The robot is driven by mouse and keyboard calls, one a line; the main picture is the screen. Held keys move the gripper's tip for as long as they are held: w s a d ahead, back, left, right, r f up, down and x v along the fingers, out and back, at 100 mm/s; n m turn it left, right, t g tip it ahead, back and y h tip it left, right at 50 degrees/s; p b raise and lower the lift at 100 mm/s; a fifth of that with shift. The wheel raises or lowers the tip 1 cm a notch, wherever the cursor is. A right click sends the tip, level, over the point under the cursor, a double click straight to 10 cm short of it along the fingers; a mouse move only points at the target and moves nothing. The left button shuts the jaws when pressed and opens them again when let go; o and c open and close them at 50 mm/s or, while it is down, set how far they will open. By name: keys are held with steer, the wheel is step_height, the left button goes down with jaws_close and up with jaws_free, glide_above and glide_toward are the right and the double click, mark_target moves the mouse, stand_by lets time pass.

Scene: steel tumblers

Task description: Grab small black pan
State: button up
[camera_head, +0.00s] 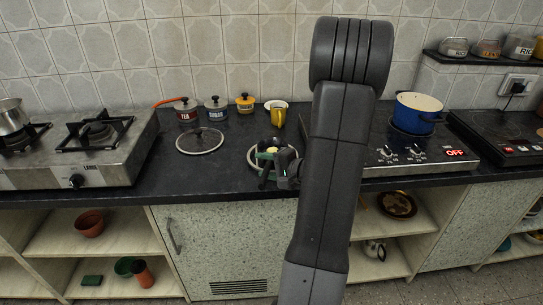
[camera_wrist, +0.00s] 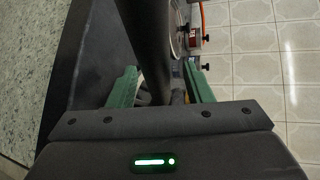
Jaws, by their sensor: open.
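My gripper (camera_head: 274,170) is low over the dark counter in the middle of the head view, its green fingers apart. A round object with a pale rim (camera_head: 252,158) lies under and behind it, largely hidden. I cannot tell whether this is the small black pan or a lid. In the wrist view, a thick dark cylindrical shape (camera_wrist: 147,35) runs from the top edge down between the green fingers. It may be a handle, but I cannot tell, nor whether the fingers touch it. No black pan is clearly recognisable on the counter.
A glass lid (camera_head: 200,141) lies left of my gripper. Canisters (camera_head: 216,109) and a yellow mug (camera_head: 278,116) stand along the wall. A gas stove (camera_head: 100,165) is at left. A blue pot (camera_head: 418,113) sits on the cooktop (camera_head: 450,168) at right. A round dark dish (camera_head: 397,204) is on a lower shelf.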

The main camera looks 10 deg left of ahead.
steer(key=shift+w+a+f, duration=0.15)
steer(key=shift+a, duration=0.2)
steer(key=shift+c, duration=0.5)
jaws_close()
